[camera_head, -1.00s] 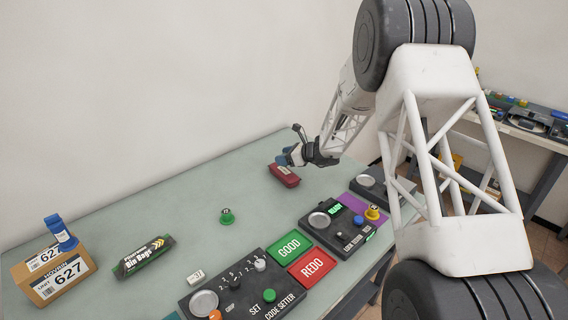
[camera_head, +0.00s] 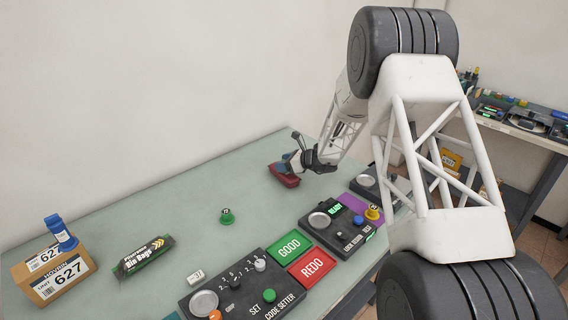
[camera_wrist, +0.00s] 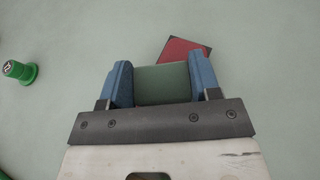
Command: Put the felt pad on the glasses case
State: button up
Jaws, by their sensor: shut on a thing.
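My gripper (camera_wrist: 163,66) has blue fingers shut on a dark green felt pad (camera_wrist: 163,86), which spans the space between them in the wrist view. The dark red glasses case (camera_head: 284,178) lies on the grey-green table in the head view. My gripper (camera_head: 291,161) is at the case's upper side there and hides part of it. In the wrist view a corner of the red case (camera_wrist: 187,49) shows beyond the pad, and the pad and gripper hide the rest. I cannot tell whether pad and case touch. The pad is not clear in the head view.
A green knobbed weight (camera_head: 227,216) stands on the table left of the case. Code setter panels (camera_head: 240,290) and the green GOOD (camera_head: 289,247) and red REDO (camera_head: 312,266) pads line the front. A box (camera_head: 52,278) and bin bags (camera_head: 143,256) are at the left.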

jog(key=shift+f, duration=0.1)
jog(key=o, duration=0.9)
jog(key=shift+d+r, duration=0.1)
jog(key=shift+r, duration=0.1)
jog(key=shift+s+d+r, duration=0.25)
jog(key=shift+d+r, duration=0.05)
jog(key=shift+d, duration=0.25)
jog(key=v, duration=1)
jog(key=shift+d, duration=0.25)
